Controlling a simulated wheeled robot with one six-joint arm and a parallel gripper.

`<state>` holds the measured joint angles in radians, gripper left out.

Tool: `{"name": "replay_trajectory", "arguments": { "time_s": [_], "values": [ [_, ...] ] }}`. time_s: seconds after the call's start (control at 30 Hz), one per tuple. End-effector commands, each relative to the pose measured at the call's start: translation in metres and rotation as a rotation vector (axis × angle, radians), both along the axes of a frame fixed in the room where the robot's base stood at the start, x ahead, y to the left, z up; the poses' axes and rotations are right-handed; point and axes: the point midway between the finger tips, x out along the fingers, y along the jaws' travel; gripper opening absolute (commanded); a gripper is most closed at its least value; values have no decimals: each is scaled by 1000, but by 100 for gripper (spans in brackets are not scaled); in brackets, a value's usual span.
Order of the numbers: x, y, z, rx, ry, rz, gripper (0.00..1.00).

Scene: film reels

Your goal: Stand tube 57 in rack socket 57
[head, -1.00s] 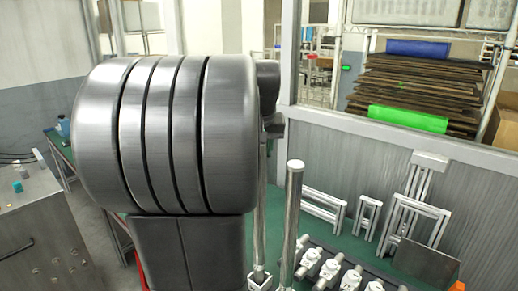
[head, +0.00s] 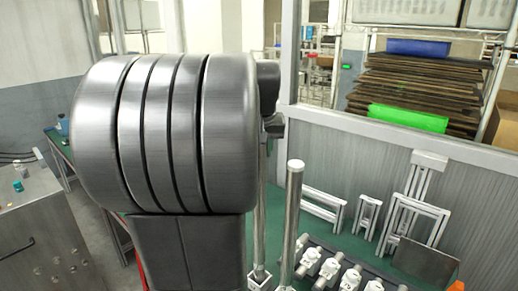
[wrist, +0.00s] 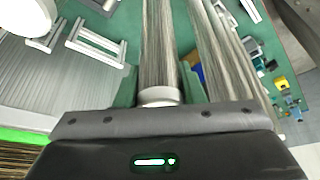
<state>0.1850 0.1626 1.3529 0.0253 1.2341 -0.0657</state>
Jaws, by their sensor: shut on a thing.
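A slim metallic tube (wrist: 158,50) runs away from my gripper (wrist: 160,112) in the wrist view, with a pale collar close against the grey jaw. My gripper is shut on this tube. In the head view the held tube (head: 259,215) hangs upright beside my arm. Its upper part is hidden behind my arm, and its lower end is at or just above a small white square socket (head: 260,281). I cannot tell whether it is seated. No number is readable on tube or socket.
A second upright tube (head: 292,215) with a white top stands close to the right of the held one. A dark rack (head: 318,246) with several white fittings lies to the right. Metal frames (head: 415,220) stand on the green surface behind, by a grey wall.

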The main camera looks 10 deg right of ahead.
Motion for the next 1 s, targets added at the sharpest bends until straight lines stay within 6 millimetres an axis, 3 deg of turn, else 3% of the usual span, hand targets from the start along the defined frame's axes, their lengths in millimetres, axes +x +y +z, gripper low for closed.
{"name": "replay_trajectory", "arguments": {
  "time_s": [1.0],
  "values": [
    [0,0,-9,0,-2,0,0]
  ]
}}
